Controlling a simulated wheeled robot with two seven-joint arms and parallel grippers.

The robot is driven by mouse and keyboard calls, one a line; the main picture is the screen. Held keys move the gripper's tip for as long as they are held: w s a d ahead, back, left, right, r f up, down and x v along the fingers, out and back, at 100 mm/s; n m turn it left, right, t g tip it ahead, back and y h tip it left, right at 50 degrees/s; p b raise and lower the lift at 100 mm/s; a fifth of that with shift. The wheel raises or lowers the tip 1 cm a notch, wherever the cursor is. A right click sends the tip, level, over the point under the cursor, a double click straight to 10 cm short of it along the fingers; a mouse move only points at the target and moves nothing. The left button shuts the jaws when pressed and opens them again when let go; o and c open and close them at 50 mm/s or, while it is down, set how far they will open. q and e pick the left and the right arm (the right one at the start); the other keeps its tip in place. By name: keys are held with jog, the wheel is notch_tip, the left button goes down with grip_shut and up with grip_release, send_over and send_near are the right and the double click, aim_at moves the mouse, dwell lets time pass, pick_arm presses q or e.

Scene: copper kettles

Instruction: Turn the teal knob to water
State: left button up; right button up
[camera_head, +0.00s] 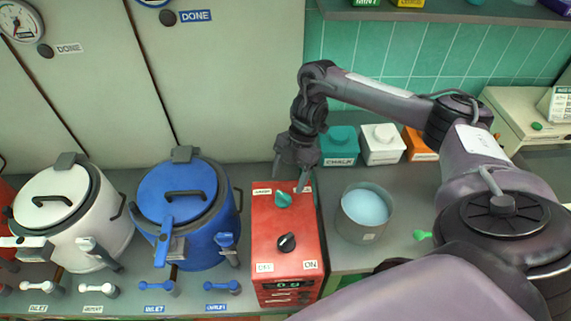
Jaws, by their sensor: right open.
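The teal knob (283,199) sits on the top rear part of a red control box (262,232). Small white labels stand behind it on both sides; their words are too small to read surely. My right gripper (289,183) is open and points down just above and behind the knob, with one finger on each side. I cannot tell whether the fingers touch it. A black knob (286,242) with OFF and ON labels is nearer the front of the box. My left gripper is not in view.
A blue kettle (186,208) and a white kettle (70,212) stand left of the box. A pot of pale blue liquid (363,212) stands close on its right. Teal, white and orange boxes (382,144) line the back. Small valve handles (160,283) sit along the front left.

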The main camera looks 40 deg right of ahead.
jog(key=shift+v, duration=1.45)
